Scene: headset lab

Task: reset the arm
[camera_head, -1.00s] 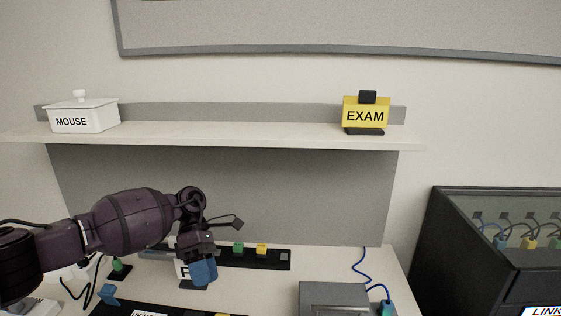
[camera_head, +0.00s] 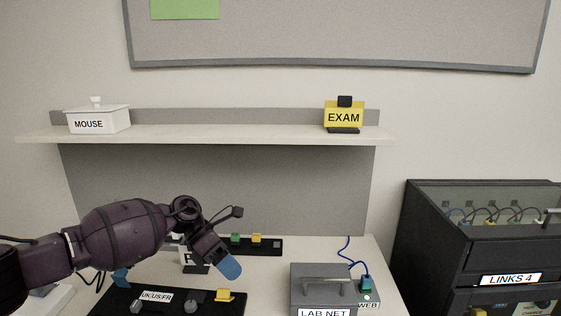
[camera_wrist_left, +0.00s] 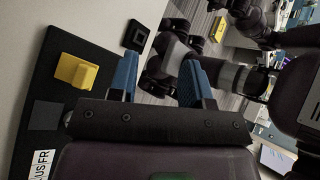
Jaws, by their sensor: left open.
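My left arm comes in from the left in the head view, with its dark purple links over the desk. My left gripper (camera_head: 229,267) points down and to the right above the black UK/US/FR board (camera_head: 117,297). Its blue fingers also show in the left wrist view (camera_wrist_left: 160,78), spread apart with nothing between them. In that view a yellow block (camera_wrist_left: 76,71) on the black board lies left of the fingers, apart from them. My right gripper does not show.
A grey LAB NET box (camera_head: 322,280) stands right of the gripper, with a blue cable (camera_head: 348,250) behind it. A shelf (camera_head: 230,134) above the desk holds a white MOUSE box (camera_head: 98,122) and a yellow EXAM sign (camera_head: 343,116). A dark LINKS 4 cabinet (camera_head: 445,262) stands at right.

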